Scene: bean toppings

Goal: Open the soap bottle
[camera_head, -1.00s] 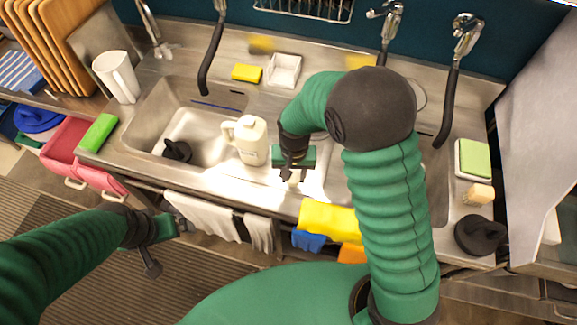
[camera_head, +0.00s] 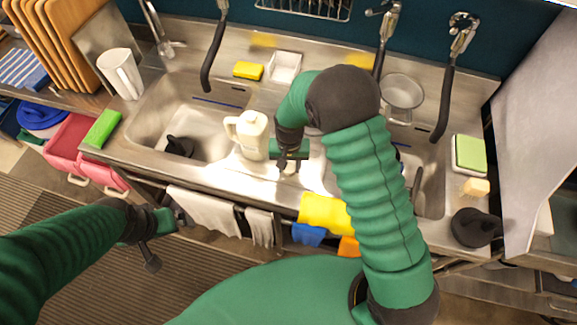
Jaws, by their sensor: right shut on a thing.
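The soap bottle (camera_head: 254,142), a cream jug with a side handle, stands upright on the steel counter between the sinks. My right gripper (camera_head: 289,167) is just right of the bottle, low over the counter's front part. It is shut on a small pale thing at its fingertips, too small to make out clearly. I cannot tell whether the bottle's mouth has its cap on. My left gripper (camera_head: 183,217) is away from the bottle, in front of the counter near a hanging white towel. Its finger opening is too small to judge.
The left sink (camera_head: 150,127) holds a black object (camera_head: 179,147). A white pitcher (camera_head: 121,74) and green sponge (camera_head: 103,129) are left. A yellow sponge (camera_head: 248,70) and white container (camera_head: 284,67) are behind. A metal pan (camera_head: 402,92) and black pot (camera_head: 474,227) are right.

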